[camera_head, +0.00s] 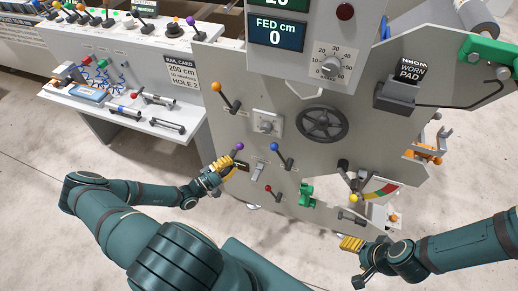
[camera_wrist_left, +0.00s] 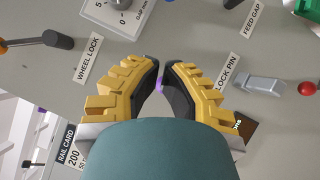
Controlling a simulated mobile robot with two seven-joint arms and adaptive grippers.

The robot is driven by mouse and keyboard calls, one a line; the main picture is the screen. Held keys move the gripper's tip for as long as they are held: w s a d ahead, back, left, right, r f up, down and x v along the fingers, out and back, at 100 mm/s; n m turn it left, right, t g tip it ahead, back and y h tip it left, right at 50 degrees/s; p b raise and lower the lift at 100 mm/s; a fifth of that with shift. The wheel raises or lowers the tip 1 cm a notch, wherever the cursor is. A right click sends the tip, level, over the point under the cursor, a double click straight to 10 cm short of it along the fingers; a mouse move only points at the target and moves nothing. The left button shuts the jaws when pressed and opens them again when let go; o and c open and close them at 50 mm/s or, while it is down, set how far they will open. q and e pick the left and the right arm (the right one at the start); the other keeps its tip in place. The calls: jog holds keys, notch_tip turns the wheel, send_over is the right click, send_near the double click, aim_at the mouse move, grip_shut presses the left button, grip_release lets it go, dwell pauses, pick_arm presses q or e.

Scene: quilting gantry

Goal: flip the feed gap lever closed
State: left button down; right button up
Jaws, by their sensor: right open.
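My left gripper (camera_head: 234,158) is at the grey panel by the purple-knobbed lever (camera_head: 239,147). In the left wrist view its yellow fingers (camera_wrist_left: 161,68) are close together, with a bit of purple between them. Whether they grip that knob is unclear. The blue-knobbed lever (camera_head: 276,150) stands right of this gripper, apart from it. By its place it seems to be the feed gap lever. My right gripper (camera_head: 350,260) is open and empty at lower right.
An orange-knobbed lever (camera_head: 224,97) by the WHEEL LOCK label (camera_wrist_left: 88,58), a dial (camera_head: 266,123) and a handwheel (camera_head: 322,122) are above. A grey toggle (camera_head: 258,172) and a red-knobbed lever (camera_head: 270,193) are close below. A bench (camera_head: 185,115) stands at left.

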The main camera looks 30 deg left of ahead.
pick_arm(q)
jog(key=s+d+b+x, duration=0.1)
jog(key=d+x, duration=0.1)
jog(key=x, duration=1.1)
jog(key=shift+d+r+b, duration=0.3)
jog(key=shift+r+b, duration=0.05)
jog(key=shift+b, duration=0.05)
jog(key=shift+s, duration=0.1)
